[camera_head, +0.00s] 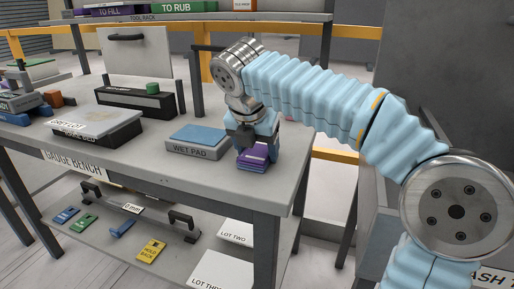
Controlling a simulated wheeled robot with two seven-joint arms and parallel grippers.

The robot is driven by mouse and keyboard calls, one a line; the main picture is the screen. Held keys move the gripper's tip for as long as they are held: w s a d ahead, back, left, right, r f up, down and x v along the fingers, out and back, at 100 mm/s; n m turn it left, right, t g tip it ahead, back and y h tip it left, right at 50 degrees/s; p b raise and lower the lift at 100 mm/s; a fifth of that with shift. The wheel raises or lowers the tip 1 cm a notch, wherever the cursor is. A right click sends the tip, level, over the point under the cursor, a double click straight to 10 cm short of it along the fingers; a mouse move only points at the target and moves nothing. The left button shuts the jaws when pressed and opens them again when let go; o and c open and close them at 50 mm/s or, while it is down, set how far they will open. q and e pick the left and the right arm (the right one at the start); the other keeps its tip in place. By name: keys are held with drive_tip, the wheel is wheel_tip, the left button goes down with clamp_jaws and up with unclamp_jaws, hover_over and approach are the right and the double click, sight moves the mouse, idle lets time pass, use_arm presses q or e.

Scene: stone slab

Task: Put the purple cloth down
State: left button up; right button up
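The purple cloth (252,164) is a small folded stack at the right front corner of the bench top, to the right of the wet pad. My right gripper (257,145) points down over it, with its blue fingers around the upper part of the cloth. The fingers hide part of the cloth, and it looks gripped. The cloth's underside is at or very close to the bench top; I cannot tell whether it touches. My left gripper is not in view.
The wet pad (188,150), a grey block with a blue top, lies just left of the cloth. A stone slab (97,123) on a dark base stands further left. The gauge bench (180,186) ends close to the cloth. A rack (200,17) stands behind.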

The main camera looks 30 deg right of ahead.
drive_tip(key=o, duration=0.3)
drive_tip(key=shift+a+f, duration=0.1)
drive_tip(key=shift+f, duration=0.3)
drive_tip(key=shift+o, duration=0.2)
drive_tip(key=shift+f, duration=0.1)
drive_tip(key=shift+r, duration=0.35)
drive_tip(key=p+v, duration=0.2)
drive_tip(key=v, duration=1)
drive_tip(key=shift+r+p, duration=0.25)
drive_tip(key=shift+p, duration=0.15)
